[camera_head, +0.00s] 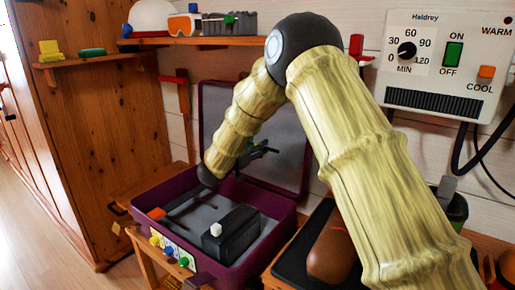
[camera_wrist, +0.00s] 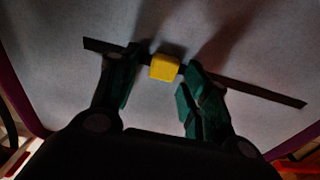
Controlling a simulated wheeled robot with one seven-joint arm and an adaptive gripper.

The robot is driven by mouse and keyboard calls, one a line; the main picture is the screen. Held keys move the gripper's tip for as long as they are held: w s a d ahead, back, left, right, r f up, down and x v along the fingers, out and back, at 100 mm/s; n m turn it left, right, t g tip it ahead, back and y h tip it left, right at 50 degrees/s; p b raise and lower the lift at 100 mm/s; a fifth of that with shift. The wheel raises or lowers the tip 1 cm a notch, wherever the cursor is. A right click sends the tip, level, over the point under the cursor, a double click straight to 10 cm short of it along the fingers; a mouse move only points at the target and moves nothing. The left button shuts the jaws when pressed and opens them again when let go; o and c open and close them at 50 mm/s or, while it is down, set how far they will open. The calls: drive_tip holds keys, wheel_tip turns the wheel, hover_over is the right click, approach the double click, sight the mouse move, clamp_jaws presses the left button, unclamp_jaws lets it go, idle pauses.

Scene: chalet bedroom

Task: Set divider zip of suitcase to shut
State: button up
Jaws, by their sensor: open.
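The purple suitcase (camera_head: 283,207) stands open, its grey-lined lid (camera_head: 285,140) raised at the back. In the wrist view, a yellow slider block (camera_wrist: 164,67) sits on a dark slanting strip (camera_wrist: 255,92) across a grey panel, which looks like the lid's lining. My gripper (camera_wrist: 160,82) is open, with one dark green finger on each side of the yellow block. Contact cannot be told. In the head view my gripper (camera_head: 260,150) is in front of the lid, partly behind my arm, and the yellow block cannot be made out.
The suitcase base holds a dark box with a white knob (camera_head: 215,229) and a rail with an orange piece (camera_head: 156,213). Coloured knobs (camera_head: 168,248) line its front. A brown rounded object (camera_head: 330,250) lies to the right. Shelves (camera_head: 205,41) and a control panel (camera_head: 440,60) are behind.

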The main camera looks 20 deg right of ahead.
drive_tip(key=shift+w+d+f, duration=0.3)
drive_tip(key=shift+w+d, duration=0.25)
drive_tip(key=shift+d, duration=0.05)
drive_tip(key=shift+r, duration=0.1)
clamp_jaws()
